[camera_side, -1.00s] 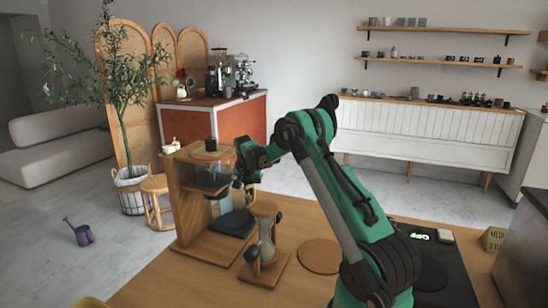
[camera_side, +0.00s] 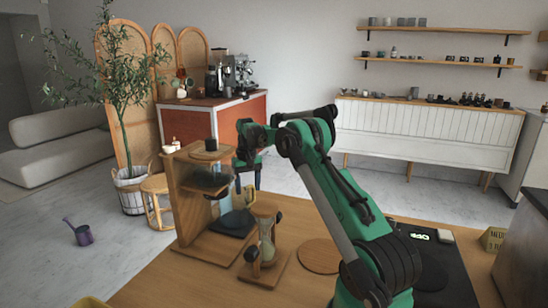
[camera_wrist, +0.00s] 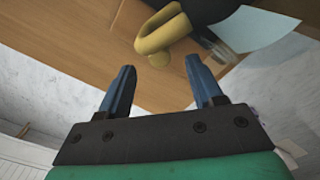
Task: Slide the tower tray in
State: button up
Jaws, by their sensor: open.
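The wooden tower (camera_side: 187,205) stands on the table at left in the side view. A dark flat tray (camera_side: 234,223) lies low at its open right side. A yellow handle-like piece (camera_side: 249,194) shows above the tray. In the wrist view this yellow piece (camera_wrist: 163,36) lies just beyond my fingertips, beside a dark part. My gripper (camera_wrist: 160,65) is open, with nothing between its fingers. In the side view it is to the right of the tower, above the yellow piece and apart from it. How far in the tray sits is hard to tell.
An hourglass-like glass on a wooden stand (camera_side: 266,250) is in front of the tower. A round wooden disc (camera_side: 319,257) lies to its right. A dark mat (camera_side: 458,276) is at the right. A pale sheet (camera_wrist: 258,28) shows in the wrist view.

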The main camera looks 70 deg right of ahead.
notch_tip(320, 180, down, 4)
jog(key=shift+f, duration=0.1)
grip_shut()
jog(key=shift+a, duration=0.1)
dwell(1.4)
